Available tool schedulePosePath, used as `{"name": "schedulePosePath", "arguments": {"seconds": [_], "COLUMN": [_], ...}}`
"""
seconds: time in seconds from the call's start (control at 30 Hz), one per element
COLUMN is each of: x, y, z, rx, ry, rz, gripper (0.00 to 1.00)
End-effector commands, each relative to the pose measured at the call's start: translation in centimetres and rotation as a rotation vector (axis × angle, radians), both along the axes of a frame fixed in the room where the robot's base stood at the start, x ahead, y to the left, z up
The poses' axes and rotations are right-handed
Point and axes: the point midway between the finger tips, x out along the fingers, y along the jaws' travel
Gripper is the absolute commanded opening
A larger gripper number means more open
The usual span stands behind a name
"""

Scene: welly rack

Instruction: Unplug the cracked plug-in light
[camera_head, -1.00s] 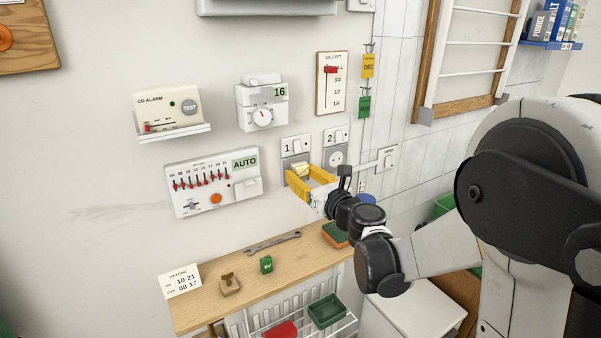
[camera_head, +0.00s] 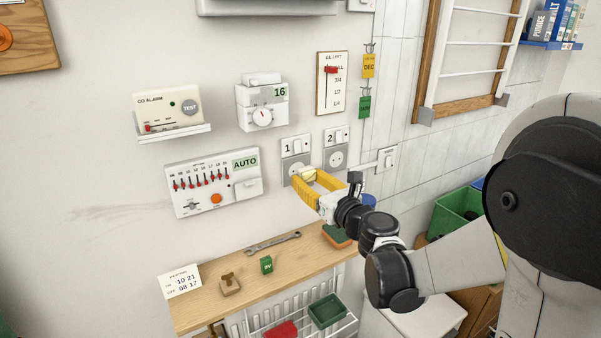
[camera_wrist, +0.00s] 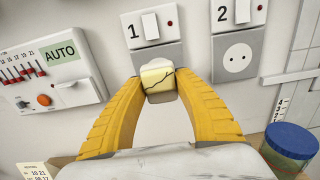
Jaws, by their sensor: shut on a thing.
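The cracked plug-in light (camera_head: 309,174) is a small cream block. In the wrist view a dark crack runs across the front of the light (camera_wrist: 159,79). My gripper (camera_head: 308,177) has yellow fingers shut on its two sides. The light is held a little out from the wall, in front of and slightly right of socket 1 (camera_head: 292,166), whose face now shows in the head view. In the wrist view the light hides part of the grey plate of socket 1 (camera_wrist: 171,54). Switch 1 (camera_wrist: 151,26) is above it.
Empty socket 2 (camera_head: 336,159) is close on the right. The AUTO heating panel (camera_head: 213,182) is on the left. A wooden shelf (camera_head: 262,282) below carries a spanner (camera_head: 272,243) and small items. A blue-lidded jar (camera_wrist: 290,140) is near in the wrist view.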

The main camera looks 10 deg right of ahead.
Motion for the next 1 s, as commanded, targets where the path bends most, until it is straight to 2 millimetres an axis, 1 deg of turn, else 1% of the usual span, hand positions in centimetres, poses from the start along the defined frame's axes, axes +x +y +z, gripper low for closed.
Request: {"name": "schedulePosePath", "arguments": {"seconds": [0.6, 1.0], "x": [-2.3, -2.5], "y": [-0.8, -0.8], "z": [0.0, 0.0], "rx": [0.000, 0.000], "ry": [0.000, 0.000], "rz": [0.000, 0.000], "gripper": [0.00, 0.00]}}
